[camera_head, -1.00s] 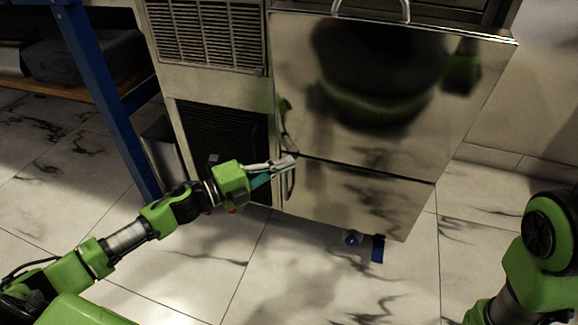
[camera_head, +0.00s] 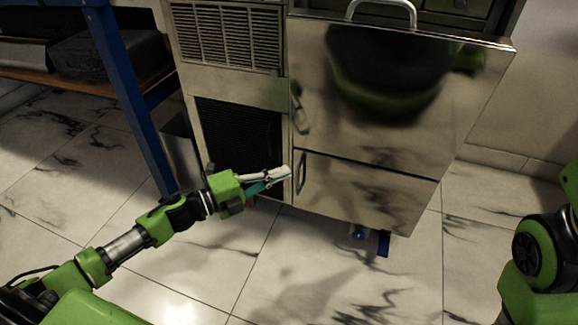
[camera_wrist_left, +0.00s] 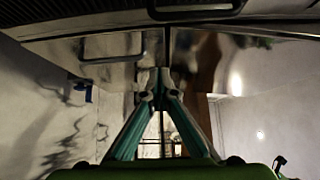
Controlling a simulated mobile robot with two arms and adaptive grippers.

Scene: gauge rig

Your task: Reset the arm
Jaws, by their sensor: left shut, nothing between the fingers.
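My left gripper (camera_head: 286,172) reaches in from the left in the head view. Its fingers are shut and empty, with the tips close to the left edge of the steel cabinet's lower door (camera_head: 370,195), near its dark handle (camera_head: 301,172). I cannot tell whether the tips touch the cabinet. In the left wrist view the shut fingers (camera_wrist_left: 161,82) point at the steel front, with dark handles above them. Part of my right arm shows at the right edge of the head view; its gripper is out of frame.
The steel cabinet's upper door (camera_head: 400,100) is shut, with a bar handle (camera_head: 382,12) at its top. A vent grille (camera_head: 225,35) is at its left. The marble floor (camera_head: 300,270) in front is clear.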

